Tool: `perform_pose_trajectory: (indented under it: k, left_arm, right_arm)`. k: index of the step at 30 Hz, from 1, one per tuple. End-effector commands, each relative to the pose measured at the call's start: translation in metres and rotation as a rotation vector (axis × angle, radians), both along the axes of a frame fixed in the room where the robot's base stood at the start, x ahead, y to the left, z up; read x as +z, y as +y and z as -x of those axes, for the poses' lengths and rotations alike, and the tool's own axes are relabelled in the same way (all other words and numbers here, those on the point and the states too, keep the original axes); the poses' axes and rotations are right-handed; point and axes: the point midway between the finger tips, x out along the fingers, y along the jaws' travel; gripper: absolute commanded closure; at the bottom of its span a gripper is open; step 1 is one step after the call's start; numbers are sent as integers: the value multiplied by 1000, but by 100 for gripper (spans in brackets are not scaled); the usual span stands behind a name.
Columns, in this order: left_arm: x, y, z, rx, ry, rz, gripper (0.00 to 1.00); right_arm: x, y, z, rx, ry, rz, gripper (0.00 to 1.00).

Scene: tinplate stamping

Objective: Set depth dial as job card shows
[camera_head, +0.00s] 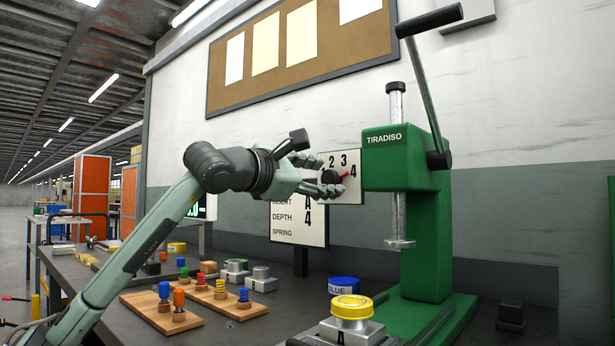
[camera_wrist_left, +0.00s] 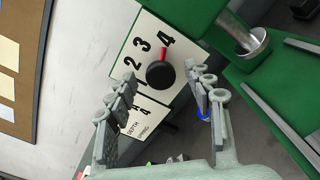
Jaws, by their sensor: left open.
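The depth dial is a white plate (camera_head: 326,161) on the green press (camera_head: 405,160), with a dark round knob (camera_wrist_left: 159,75) and a red pointer (camera_wrist_left: 164,54). In the wrist view the pointer is directed at the 4. The job card (camera_head: 284,230) stands behind and below the dial, partly covered by it; it reads DEPTH 4. No value shows beside SPRING. My left gripper (camera_head: 332,175) is open in front of the dial. In the wrist view its fingers (camera_wrist_left: 160,80) stand either side of the knob, with visible gaps. My right gripper is out of view.
Wooden boards (camera_head: 159,316) with coloured springs lie on the bench under my left arm. The press lever (camera_head: 425,95) rises at upper right.

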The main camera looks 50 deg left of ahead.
Motion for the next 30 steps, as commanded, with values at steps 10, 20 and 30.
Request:
perform_pose_trajectory:
  k: [10, 20, 30]
  left_arm:
    - [0, -8, 67, -1, -3, 2, 48]
    - [0, -12, 111, 1, -1, -1, 48]
    - [-1, -12, 114, 1, 1, 0, 48]
  right_arm:
    - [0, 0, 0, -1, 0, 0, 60]
    - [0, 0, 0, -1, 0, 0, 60]
    - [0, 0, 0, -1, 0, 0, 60]
